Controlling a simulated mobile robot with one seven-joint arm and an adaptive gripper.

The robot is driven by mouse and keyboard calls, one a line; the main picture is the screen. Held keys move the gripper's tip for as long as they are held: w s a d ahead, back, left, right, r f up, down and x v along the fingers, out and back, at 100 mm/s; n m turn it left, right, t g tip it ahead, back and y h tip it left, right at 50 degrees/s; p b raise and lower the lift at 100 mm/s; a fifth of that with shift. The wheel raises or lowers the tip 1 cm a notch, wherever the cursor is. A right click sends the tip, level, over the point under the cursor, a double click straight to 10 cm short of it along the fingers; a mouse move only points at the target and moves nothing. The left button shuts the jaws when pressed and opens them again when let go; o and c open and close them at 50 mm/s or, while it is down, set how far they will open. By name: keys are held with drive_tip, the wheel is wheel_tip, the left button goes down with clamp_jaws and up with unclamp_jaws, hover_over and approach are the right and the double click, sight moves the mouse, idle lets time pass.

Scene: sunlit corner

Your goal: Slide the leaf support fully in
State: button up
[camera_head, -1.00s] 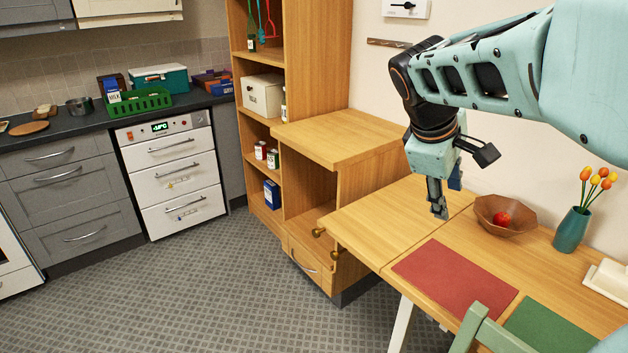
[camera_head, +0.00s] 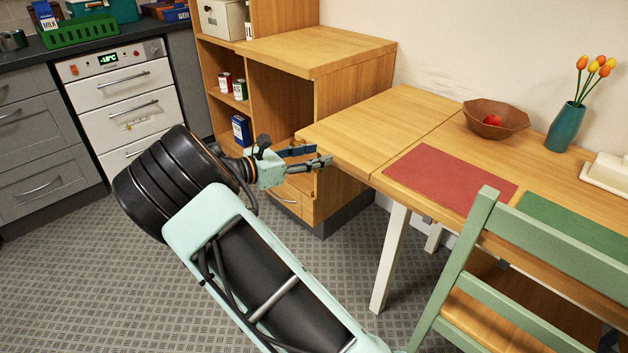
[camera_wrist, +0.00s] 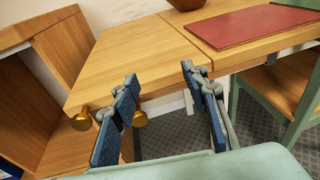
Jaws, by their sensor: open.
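The table leaf (camera_head: 350,128) is level at the left end of the table. In the wrist view, two brass knobs show under the edge of the leaf (camera_wrist: 140,60): a left knob (camera_wrist: 82,120) and a right knob (camera_wrist: 139,119). The leaf support behind the knobs is mostly hidden, and I cannot tell how far out it stands. My gripper (camera_head: 318,158) is open and empty at the leaf's near left corner. In the wrist view my gripper (camera_wrist: 160,78) has the right knob between its fingers, close to the left finger; contact is not clear.
A wooden cabinet (camera_head: 315,55) with open shelves stands left of the leaf. A green chair (camera_head: 470,260) and a white table leg (camera_head: 390,260) stand at the right. A red mat (camera_head: 450,178) and a brown bowl (camera_head: 495,118) are on the table. Floor at the left is open.

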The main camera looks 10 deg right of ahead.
sight(315, 171)
drive_tip(key=w+a+f+n+t+b, duration=0.25)
drive_tip(key=a+f+n, duration=0.3)
drive_tip(key=f, duration=0.55)
drive_tip(key=shift+m+t, duration=0.45)
drive_tip(key=b+x, duration=0.3)
drive_tip(key=x, duration=0.5)
drive_tip(key=shift+w+d+r, duration=0.15)
drive_tip(key=shift+r, duration=0.05)
drive_tip(key=shift+w+d+r, duration=0.15)
drive_tip(key=shift+w+d, duration=0.25)
drive_tip(key=shift+d, duration=0.15)
drive_tip(key=shift+c, duration=0.5)
clamp_jaws()
